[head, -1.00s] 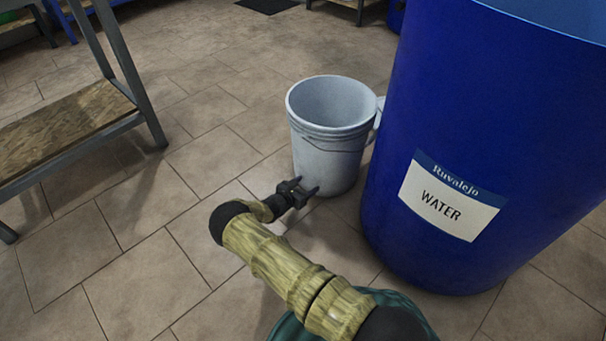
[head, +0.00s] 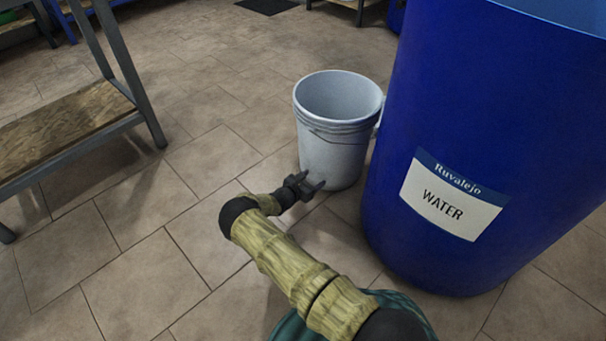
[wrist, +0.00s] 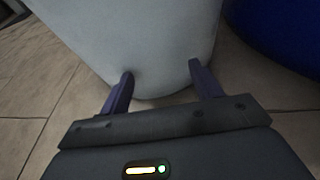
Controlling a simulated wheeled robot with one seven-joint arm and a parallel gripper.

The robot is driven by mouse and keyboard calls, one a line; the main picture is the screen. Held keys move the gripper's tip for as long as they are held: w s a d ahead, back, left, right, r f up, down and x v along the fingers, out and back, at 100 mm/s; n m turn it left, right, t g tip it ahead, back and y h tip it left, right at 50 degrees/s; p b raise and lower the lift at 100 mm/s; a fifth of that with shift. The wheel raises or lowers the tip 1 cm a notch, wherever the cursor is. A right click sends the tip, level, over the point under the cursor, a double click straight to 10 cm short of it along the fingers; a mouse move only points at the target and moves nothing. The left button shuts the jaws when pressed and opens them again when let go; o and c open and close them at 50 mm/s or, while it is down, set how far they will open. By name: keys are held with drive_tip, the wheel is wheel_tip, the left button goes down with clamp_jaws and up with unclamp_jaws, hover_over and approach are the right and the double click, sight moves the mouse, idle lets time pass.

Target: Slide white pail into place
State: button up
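The white pail (head: 335,140) stands upright on the tiled floor, just left of the large blue drum labelled WATER (head: 400,120). Its far right side is partly hidden by the drum. My gripper (head: 315,181) is low at the pail's near side, with its fingers spread. In the wrist view, the two open fingers of my gripper (wrist: 160,80) point at the lower wall of the white pail (wrist: 140,40), with nothing held between them. The fingertips are at or against the pail's wall; exact contact is hard to tell.
The blue drum also fills the upper right of the wrist view (wrist: 275,35). A metal-framed bench with a wooden shelf (head: 65,130) stands at the left. The tiled floor between bench and pail is clear. A dark mat (head: 267,6) lies at the back.

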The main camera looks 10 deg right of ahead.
sight(318, 172)
drive_tip(key=shift+w+d+b, duration=0.5)
drive_tip(key=shift+w+d, duration=0.25)
drive_tip(key=shift+d, duration=0.35)
drive_tip(key=shift+w+d+b, duration=0.5)
drive_tip(key=shift+w+d, duration=0.25)
drive_tip(key=shift+d, duration=0.35)
drive_tip(key=a+p, duration=0.1)
drive_tip(key=s+a+r+p, duration=0.1)
drive_tip(key=p, duration=0.1)
drive_tip(key=shift+s+r, duration=0.25)
drive_tip(key=shift+r, duration=0.05)
drive_tip(key=p+v, duration=0.3)
drive_tip(key=v, duration=0.1)
drive_tip(key=shift+s+a+r+p, duration=0.15)
drive_tip(key=shift+a+r+p, duration=0.05)
drive_tip(key=shift+r+p, duration=0.15)
drive_tip(key=shift+s+a+f, duration=0.1)
drive_tip(key=shift+f, duration=0.05)
